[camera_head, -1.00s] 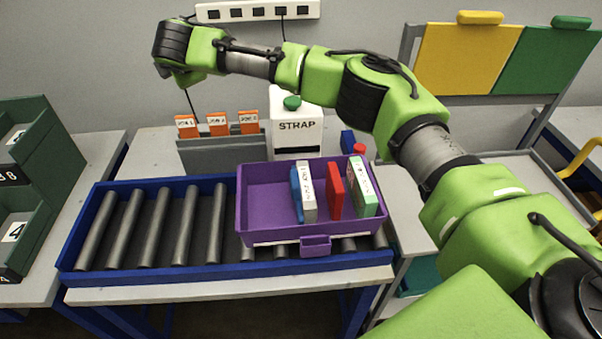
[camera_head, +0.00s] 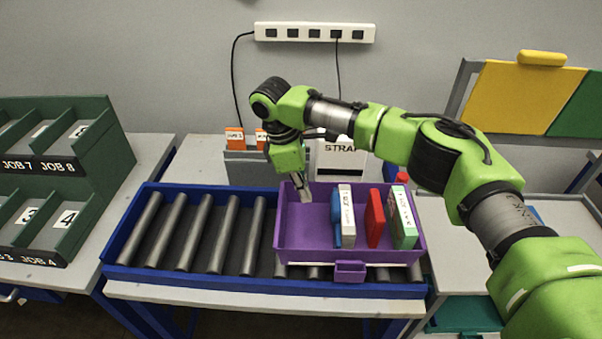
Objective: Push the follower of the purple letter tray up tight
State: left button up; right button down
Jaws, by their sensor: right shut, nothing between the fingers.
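The purple letter tray (camera_head: 300,244) sits on the right part of the roller conveyor. Inside it a blue plate (camera_head: 336,219), which looks like the follower, stands against the left side of a white-and-grey labelled item (camera_head: 347,216). Right of that stand a red item (camera_head: 375,218) and a green-and-white item (camera_head: 403,218), with gaps between them. My right gripper (camera_head: 304,199) is shut and empty. It points down into the left part of the tray, left of the blue plate and apart from it. My left gripper is not in view.
The blue-framed roller conveyor (camera_head: 205,272) has bare rollers left of the tray. Behind it stand a grey rack with orange cards (camera_head: 235,138) and the STRAP box (camera_head: 330,158), partly hidden by my arm. A green sorting shelf (camera_head: 110,150) is at left.

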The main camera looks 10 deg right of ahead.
aim_at(334, 217)
jog(key=d, duration=0.1)
jog(key=d+f+p, duration=0.1)
jog(key=d, duration=0.1)
jog(key=s+d+f+p, duration=0.1)
jog(key=shift+d+f, duration=0.15)
jog(key=shift+d, duration=0.05)
